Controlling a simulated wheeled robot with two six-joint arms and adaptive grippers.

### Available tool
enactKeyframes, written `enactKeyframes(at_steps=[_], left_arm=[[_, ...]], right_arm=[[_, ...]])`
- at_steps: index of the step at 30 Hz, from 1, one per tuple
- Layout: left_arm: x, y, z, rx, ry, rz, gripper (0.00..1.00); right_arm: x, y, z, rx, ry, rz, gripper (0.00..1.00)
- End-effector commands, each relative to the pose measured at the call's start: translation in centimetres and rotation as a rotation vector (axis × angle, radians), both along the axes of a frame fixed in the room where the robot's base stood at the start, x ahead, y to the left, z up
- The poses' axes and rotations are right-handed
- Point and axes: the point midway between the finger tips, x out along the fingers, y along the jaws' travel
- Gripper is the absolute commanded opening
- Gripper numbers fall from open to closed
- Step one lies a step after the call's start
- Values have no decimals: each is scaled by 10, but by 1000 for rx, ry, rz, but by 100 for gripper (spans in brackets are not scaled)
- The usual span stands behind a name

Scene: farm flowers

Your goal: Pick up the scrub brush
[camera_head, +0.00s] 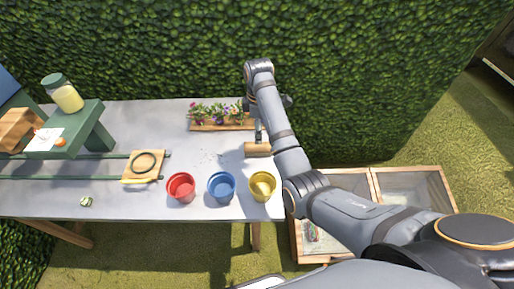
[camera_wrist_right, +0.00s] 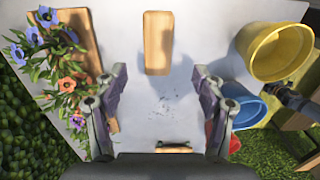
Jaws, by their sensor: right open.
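The scrub brush appears as a wooden block (camera_head: 257,149) near the table's right end, behind the yellow pot. In the right wrist view the block (camera_wrist_right: 158,43) lies on the grey table, its bristles not visible. My right gripper (camera_wrist_right: 159,78) is open and empty, and the block is ahead of its fingertips, roughly centred between them. In the head view this gripper (camera_head: 260,130) is just behind the block, partly hidden by its arm. My left gripper is not in view.
A flower planter (camera_head: 222,124) stands at the back edge. Red (camera_head: 181,187), blue (camera_head: 221,186) and yellow (camera_head: 262,186) pots line the front. Dark specks lie left of the block. A wooden board (camera_head: 143,167) and green stand (camera_head: 84,125) are farther left.

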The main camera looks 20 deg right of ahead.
Motion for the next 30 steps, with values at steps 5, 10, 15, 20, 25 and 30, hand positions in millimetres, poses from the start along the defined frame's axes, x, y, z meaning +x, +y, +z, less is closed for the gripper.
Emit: enactKeyframes(at_steps=[5, 10, 15, 20, 25, 30], left_arm=[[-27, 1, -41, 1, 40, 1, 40], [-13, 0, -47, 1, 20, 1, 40], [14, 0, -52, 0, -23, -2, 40], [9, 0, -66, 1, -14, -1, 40], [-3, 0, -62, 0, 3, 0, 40], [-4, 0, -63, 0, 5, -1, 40]], right_arm=[[0, 0, -40, 0, 0, -1, 70], [0, 0, -46, 0, -1, -2, 70], [1, 0, -54, -1, 0, -2, 70], [1, -1, -79, -1, 2, -2, 70], [2, -1, -95, 0, 0, -3, 70], [2, -1, -96, 0, -1, -3, 68]])
